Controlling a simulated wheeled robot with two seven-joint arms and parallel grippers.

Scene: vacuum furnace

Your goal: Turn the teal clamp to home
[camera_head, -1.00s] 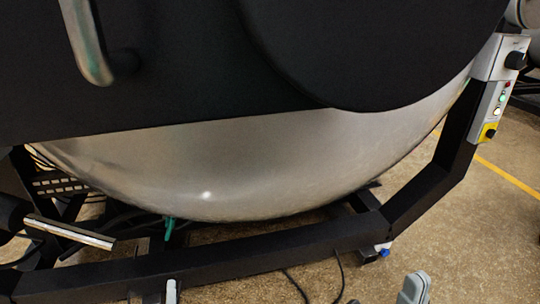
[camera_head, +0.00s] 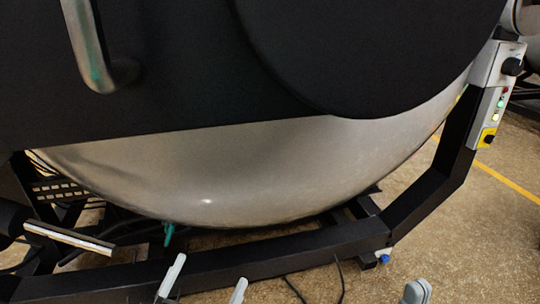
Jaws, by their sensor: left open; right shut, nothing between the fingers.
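The teal clamp (camera_head: 169,234) is small and hangs at the lower edge of the rounded metal furnace body (camera_head: 250,165), just above the black frame beam. Only its lower part shows clearly, and its exact turn is hard to tell. My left gripper (camera_head: 210,270) is open and empty, with two grey fingers rising from the bottom edge. It appears below and right of the clamp in the picture, apart from it. My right gripper (camera_head: 417,290) is shut and empty at the bottom edge, far right of the clamp.
The black frame beam (camera_head: 270,259) crosses below the furnace body. A metal handle (camera_head: 90,45) is at upper left, and a metal bar (camera_head: 70,236) juts in at lower left. A control box (camera_head: 494,95) stands at right. Cables lie on the floor, which is open at lower right.

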